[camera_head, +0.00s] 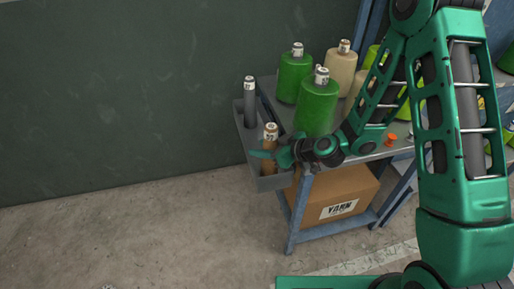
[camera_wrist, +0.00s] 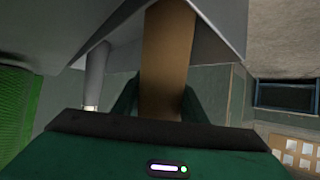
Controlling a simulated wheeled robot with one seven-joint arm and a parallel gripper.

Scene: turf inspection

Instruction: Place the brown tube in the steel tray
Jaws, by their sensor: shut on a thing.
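The brown tube (camera_head: 270,160) stands upright with a pale labelled cap at its top, at the near end of the steel tray (camera_head: 272,183). My gripper (camera_head: 265,154) is shut on the tube from the right side. In the wrist view the brown tube (camera_wrist: 168,60) runs between my gripper's fingers (camera_wrist: 155,98). The grey tray, fixed along the table's left side, surrounds the tube's lower part. The tube's bottom end is hidden, so I cannot tell whether it touches the tray floor.
A grey tube (camera_head: 250,105) stands at the tray's far end. Green yarn cones (camera_head: 317,107) and a beige cone (camera_head: 341,70) stand on the table, close to my arm. A cardboard box (camera_head: 345,195) sits on the lower shelf. The floor to the left is clear.

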